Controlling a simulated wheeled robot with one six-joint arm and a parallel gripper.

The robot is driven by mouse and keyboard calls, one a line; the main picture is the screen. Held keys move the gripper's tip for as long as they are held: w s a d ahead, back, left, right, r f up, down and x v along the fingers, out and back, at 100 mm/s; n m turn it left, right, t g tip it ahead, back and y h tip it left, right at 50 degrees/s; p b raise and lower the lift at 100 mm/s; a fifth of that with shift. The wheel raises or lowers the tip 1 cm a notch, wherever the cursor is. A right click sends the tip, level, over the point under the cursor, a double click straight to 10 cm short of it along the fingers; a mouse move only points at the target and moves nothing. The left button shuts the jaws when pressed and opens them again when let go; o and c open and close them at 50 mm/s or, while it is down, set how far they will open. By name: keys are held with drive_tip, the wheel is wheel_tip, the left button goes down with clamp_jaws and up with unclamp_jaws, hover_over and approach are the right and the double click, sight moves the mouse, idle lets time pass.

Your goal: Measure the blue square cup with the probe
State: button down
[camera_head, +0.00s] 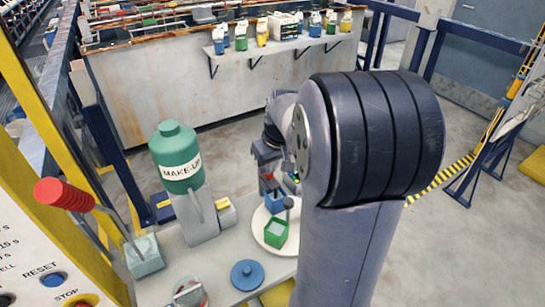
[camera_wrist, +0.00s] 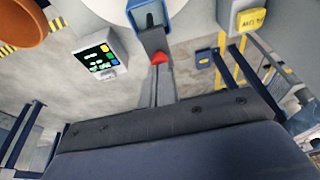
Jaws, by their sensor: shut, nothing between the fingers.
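The blue square cup (camera_head: 275,204) stands on a white round plate (camera_head: 259,221) on the bench in the head view, partly hidden. At the top edge of the wrist view I see a blue square-rimmed cup (camera_wrist: 150,17), cut off by the frame. My gripper (camera_head: 269,178) is shut and empty near the far side of the plate; its narrow grey fingers with a red mark (camera_wrist: 157,58) point towards the cup in the wrist view. I cannot tell whether they touch it. A grey round-headed, stemmed thing (camera_head: 289,203) stands by the cups; I cannot tell if it is the probe.
A green square cup (camera_head: 276,233) stands at the plate's front. A green MAKE-UP bottle (camera_head: 176,158) on a grey stand rises to the left. A blue round lid (camera_head: 248,274) lies in front. A small panel with coloured marks (camera_wrist: 101,54) and an orange round thing (camera_wrist: 22,20) show in the wrist view.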

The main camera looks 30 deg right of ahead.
drive_tip(key=w+v, duration=0.1)
drive_tip(key=v, duration=1.2)
drive_tip(key=shift+r+p, duration=0.3)
drive_tip(key=shift+p, duration=0.05)
drive_tip(key=b, duration=0.1)
hover_over(277, 188)
drive_tip(key=w, duration=0.3)
wheel_tip(277, 188, down, 12)
drive_tip(key=shift+f, duration=0.2)
drive_tip(key=shift+f+b, duration=0.55)
drive_tip(key=shift+b, duration=0.05)
